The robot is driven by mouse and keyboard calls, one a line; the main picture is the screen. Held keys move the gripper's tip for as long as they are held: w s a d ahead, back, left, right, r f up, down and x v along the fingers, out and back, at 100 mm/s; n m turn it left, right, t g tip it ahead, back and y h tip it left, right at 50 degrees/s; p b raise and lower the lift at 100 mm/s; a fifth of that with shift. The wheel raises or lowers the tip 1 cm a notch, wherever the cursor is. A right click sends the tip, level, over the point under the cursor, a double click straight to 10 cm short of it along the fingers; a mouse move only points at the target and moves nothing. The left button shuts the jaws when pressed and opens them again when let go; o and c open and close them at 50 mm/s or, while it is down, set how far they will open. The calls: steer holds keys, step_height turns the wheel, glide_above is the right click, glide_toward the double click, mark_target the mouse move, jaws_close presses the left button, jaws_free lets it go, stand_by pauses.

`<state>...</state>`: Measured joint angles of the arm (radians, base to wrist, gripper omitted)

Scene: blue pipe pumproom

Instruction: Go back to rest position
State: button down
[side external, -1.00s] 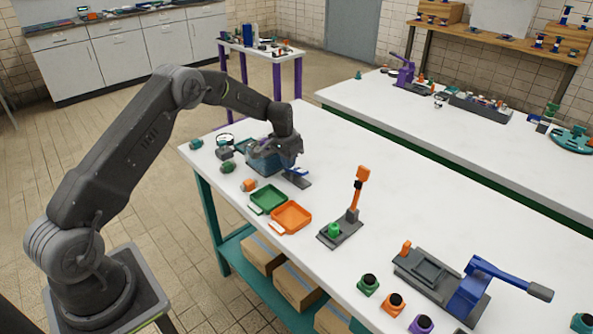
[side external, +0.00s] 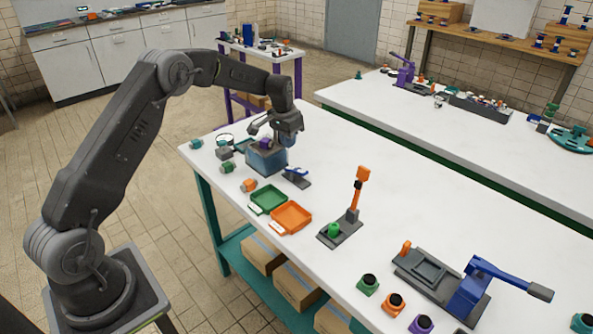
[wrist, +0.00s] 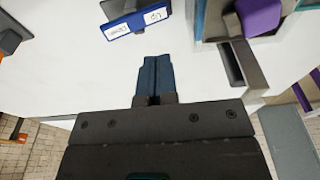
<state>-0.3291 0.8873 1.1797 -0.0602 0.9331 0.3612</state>
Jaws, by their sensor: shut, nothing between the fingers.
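My gripper (side external: 283,128) hangs from the arm above the far left part of the white table (side external: 380,220). In the wrist view its two blue fingers (wrist: 151,78) are pressed together with nothing between them. Just below and left of it in the side view stands a blue-grey box-like fixture (side external: 266,159) with a purple piece in its top. The purple piece (wrist: 260,15) also shows at the top right of the wrist view. A small stand with a blue switch-like part (side external: 296,173) is beside the fixture; its labelled blue bar (wrist: 137,23) shows in the wrist view.
Green (side external: 268,199) and orange (side external: 291,217) trays lie near the front edge. An upright orange lever (side external: 357,195) and a blue-handled press (side external: 475,285) stand further right. Several small coloured parts lie at the left end. A second white table (side external: 470,120) is behind.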

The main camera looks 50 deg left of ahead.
steer(key=shift+r, duration=0.45)
